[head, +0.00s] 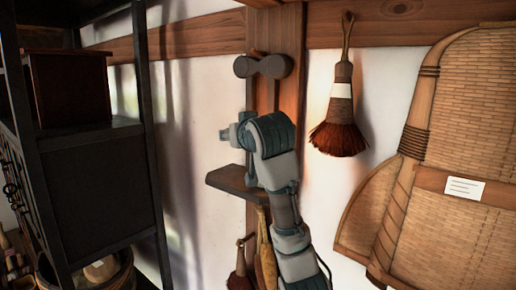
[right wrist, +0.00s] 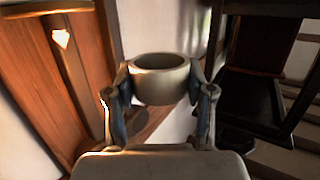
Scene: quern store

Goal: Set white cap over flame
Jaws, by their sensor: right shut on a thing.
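In the right wrist view, my right gripper (right wrist: 160,78) is shut on the white cap (right wrist: 160,88), a short cream-coloured cylinder with a round opening facing up in the picture. A finger presses on each side of it. A small bright flame (right wrist: 61,38) shows at the upper left, in front of brown wood, clearly apart from the cap. In the head view, my right arm reaches up before the wooden post, above a small dark shelf (head: 226,181). I cannot make out the cap or flame there. My left gripper is not in view.
In the head view, a dark double-knobbed fitting (head: 262,66) is on the post above my arm. A red-brown brush (head: 340,110) hangs to the right, beside large woven baskets (head: 460,110). A black rack (head: 90,190) with a dark box stands left. White wall lies between.

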